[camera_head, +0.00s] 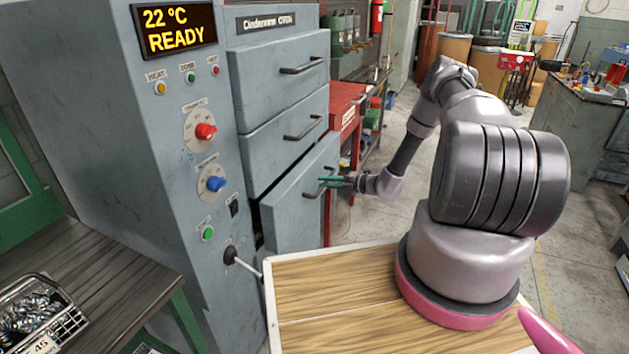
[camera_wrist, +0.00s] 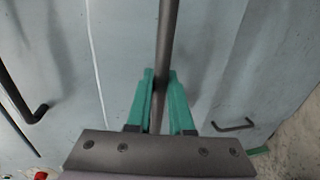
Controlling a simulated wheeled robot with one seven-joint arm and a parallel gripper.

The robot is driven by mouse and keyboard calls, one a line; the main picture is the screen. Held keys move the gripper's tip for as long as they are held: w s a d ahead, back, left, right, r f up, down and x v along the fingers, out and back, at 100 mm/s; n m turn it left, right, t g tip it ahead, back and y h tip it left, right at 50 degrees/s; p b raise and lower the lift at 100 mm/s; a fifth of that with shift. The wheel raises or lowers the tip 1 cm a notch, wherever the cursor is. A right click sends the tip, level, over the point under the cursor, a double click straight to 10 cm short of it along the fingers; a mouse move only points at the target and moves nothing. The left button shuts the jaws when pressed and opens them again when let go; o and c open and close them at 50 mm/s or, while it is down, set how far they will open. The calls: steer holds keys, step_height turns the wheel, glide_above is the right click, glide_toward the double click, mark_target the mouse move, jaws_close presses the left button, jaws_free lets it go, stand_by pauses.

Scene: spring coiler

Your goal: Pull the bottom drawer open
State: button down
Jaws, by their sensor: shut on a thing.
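The bottom drawer (camera_head: 290,207) is the lowest of three grey drawers in the cabinet. Its front stands out from the cabinet, with a dark gap along its left edge, so it is partly open. Its dark bar handle (camera_head: 306,193) is between the green fingers of my gripper (camera_head: 329,181). In the wrist view, my gripper (camera_wrist: 159,95) is shut on the handle bar (camera_wrist: 168,35), with one finger on each side. The fingers hide part of the handle. The inside of the drawer is not visible.
The middle drawer (camera_head: 285,140) and top drawer (camera_head: 280,75) are shut above. A black-knobbed lever (camera_head: 232,256) sticks out from the control panel. A wooden-topped surface (camera_head: 330,285) lies in front. A red cabinet (camera_head: 345,105) stands behind. Open floor (camera_head: 370,225) lies right of the drawer.

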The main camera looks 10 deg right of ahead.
steer(key=f+v, duration=0.2)
steer(key=v, duration=1.1)
steer(key=d+f+v, duration=0.1)
steer(key=f+v, duration=0.2)
steer(key=v, duration=0.9)
steer(key=shift+s+d, duration=0.35)
steer(key=shift+s, duration=0.2)
steer(key=shift+f, duration=0.1)
steer(key=c, duration=0.8)
jaws_free()
steer(key=v, duration=1)
steer(key=shift+s+d, duration=0.2)
steer(key=shift+d, duration=0.1)
